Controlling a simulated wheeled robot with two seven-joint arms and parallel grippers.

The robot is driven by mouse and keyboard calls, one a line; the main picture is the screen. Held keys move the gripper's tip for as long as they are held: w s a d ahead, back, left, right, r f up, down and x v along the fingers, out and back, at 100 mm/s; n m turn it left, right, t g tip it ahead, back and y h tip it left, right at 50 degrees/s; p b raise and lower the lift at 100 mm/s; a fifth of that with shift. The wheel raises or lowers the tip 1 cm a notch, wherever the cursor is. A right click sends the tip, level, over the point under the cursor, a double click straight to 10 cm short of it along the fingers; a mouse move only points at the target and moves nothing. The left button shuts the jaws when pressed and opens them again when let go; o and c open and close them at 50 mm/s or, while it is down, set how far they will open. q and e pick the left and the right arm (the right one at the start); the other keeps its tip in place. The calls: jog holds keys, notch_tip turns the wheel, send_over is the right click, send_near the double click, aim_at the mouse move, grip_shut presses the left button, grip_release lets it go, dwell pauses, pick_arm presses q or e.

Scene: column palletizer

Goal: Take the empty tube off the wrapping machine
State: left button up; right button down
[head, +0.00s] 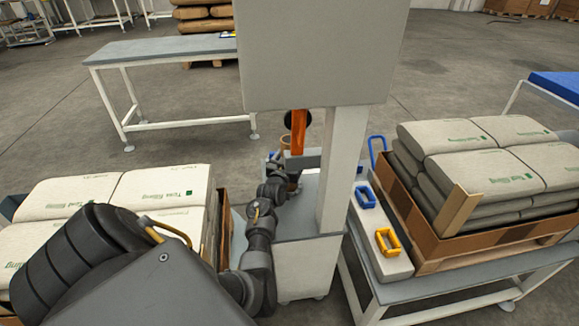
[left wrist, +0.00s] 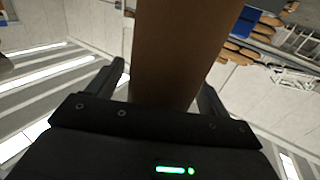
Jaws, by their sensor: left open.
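The brown tube (left wrist: 180,45) fills the middle of the left wrist view, between the two spread fingers of my left gripper (left wrist: 165,88). I see no wrap on the part that shows. In the head view my left gripper (head: 290,174) is at the wrapping machine (head: 305,265), below an orange part (head: 299,132) and a black disc. The tube is mostly hidden there behind the orange part and my arm. The fingers stand either side of the tube, and I cannot tell whether they touch it. My right gripper is not in view.
The machine's post (head: 343,170) and big grey panel (head: 318,50) stand close to my arm.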

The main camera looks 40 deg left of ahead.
pick_arm(q)
jog(key=shift+c, duration=1)
jog(key=c, duration=0.7)
jog(key=shift+c, duration=0.9)
jog(key=shift+r, duration=0.15)
